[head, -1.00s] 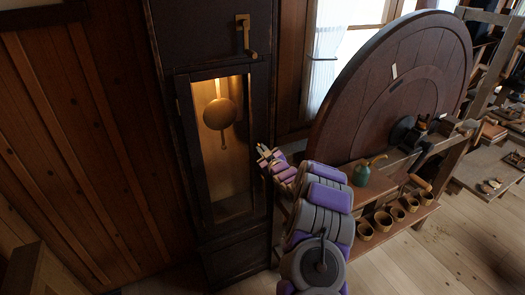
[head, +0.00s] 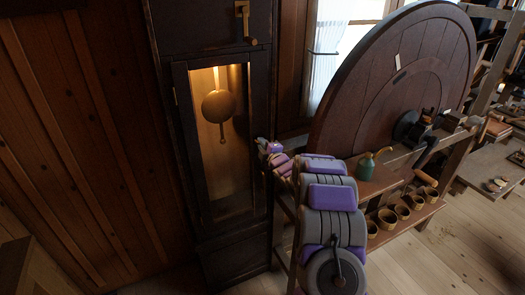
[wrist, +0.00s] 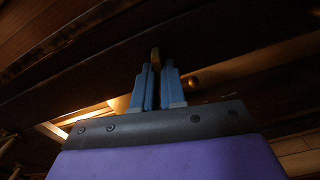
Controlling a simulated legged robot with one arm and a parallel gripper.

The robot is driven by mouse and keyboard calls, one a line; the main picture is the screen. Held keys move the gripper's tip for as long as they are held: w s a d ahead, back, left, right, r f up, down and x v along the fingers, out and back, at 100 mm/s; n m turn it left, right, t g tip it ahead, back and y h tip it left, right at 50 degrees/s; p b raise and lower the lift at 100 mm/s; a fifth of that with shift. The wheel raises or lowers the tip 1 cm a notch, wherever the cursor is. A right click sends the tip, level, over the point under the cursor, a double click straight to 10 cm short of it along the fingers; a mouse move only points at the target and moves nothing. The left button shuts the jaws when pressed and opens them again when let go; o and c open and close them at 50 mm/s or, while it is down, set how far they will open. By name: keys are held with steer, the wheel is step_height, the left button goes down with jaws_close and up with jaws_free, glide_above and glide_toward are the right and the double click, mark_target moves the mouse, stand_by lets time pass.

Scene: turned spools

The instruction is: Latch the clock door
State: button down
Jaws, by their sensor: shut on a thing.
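The tall dark clock has a glazed door (head: 212,205) in the head view. The door looks closed or nearly closed, but I cannot tell whether any gap is left at its right edge. My gripper (head: 262,143) is at that right edge, about halfway up the glass. In the wrist view my gripper's blue fingers (wrist: 157,70) are shut on a small brass piece (wrist: 155,54), which shows between their tips against dark wood. Which fitting it belongs to is unclear. A small round brass knob (wrist: 193,83) shows right of the fingers.
A brass handle-like fitting (head: 243,22) is on the clock above the door. A brass pendulum (head: 218,106) hangs behind the glass. A big wooden wheel (head: 395,85) and a bench with a green oil can (head: 364,168) and several cups (head: 387,219) stand close at right.

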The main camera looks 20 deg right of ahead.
steer(key=shift+f+n+b, duration=0.3)
steer(key=shift+n+b, duration=0.8)
steer(key=shift+b, duration=0.15)
steer(key=shift+a, duration=0.1)
steer(key=c, duration=1.4)
jaws_free()
steer(key=shift+o, duration=0.9)
steer(key=shift+r, duration=0.15)
steer(key=s+p, duration=0.2)
steer(key=s, duration=1.5)
steer(key=shift+d+p, duration=0.35)
steer(key=shift+s, duration=0.1)
